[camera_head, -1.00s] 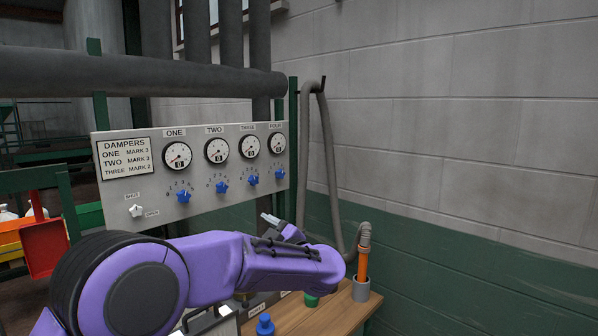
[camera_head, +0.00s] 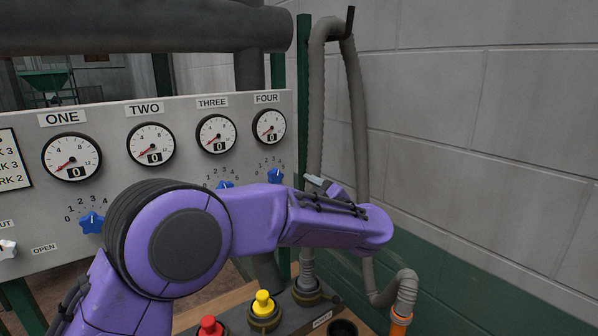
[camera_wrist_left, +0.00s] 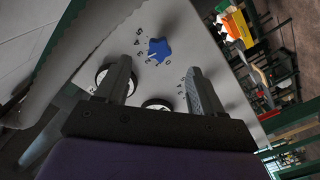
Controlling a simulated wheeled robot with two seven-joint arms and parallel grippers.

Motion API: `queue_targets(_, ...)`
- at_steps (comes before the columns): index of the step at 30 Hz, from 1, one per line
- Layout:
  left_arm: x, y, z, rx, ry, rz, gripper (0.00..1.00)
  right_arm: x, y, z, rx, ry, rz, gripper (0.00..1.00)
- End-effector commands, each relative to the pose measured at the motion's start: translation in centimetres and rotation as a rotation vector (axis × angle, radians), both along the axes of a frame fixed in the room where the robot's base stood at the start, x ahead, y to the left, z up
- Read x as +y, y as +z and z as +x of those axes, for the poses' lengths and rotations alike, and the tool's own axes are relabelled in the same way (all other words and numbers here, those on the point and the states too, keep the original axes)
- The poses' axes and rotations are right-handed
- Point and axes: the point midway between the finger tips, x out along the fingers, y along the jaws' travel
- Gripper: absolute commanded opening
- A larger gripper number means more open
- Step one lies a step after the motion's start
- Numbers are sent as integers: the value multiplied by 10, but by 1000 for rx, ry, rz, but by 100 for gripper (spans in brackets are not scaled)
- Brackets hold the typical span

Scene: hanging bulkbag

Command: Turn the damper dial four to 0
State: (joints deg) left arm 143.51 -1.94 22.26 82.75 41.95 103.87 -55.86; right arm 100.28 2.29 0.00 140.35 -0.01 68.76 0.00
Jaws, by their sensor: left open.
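The damper dial four (camera_head: 275,176) is a blue star-shaped knob below the gauge marked FOUR (camera_head: 269,127), at the right end of the grey panel. A number scale arcs over it; I cannot read its setting surely. The gauge's window shows 0. My left gripper (camera_head: 322,184) is just right of and in front of this knob in the head view, partly hidden by its own wrist. In the left wrist view the gripper (camera_wrist_left: 160,70) is open and empty, with the blue knob (camera_wrist_left: 158,50) beyond and between its fingertips, apart from them. My right gripper is out of view.
Blue knobs for dials one (camera_head: 91,222) and three (camera_head: 225,185) sit on the same panel (camera_head: 110,190); my arm hides dial two. A grey hose (camera_head: 345,110) hangs right of the panel. Red (camera_head: 210,326) and yellow (camera_head: 263,303) plugs stand below.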

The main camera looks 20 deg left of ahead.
Motion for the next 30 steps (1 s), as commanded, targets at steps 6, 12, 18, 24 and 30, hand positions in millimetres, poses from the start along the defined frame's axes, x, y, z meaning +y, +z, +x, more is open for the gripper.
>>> queue_targets(6,12,7,8,-3,-8,-2,68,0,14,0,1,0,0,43)
queue_targets(12,50,3,43,4,-9,-4,68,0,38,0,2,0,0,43)
queue_targets(18,78,-5,67,12,-10,-2,68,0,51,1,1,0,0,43)
queue_targets(24,85,-9,72,12,-9,-1,68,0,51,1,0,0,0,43)
queue_targets(30,86,-8,71,11,-8,-1,48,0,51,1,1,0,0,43)
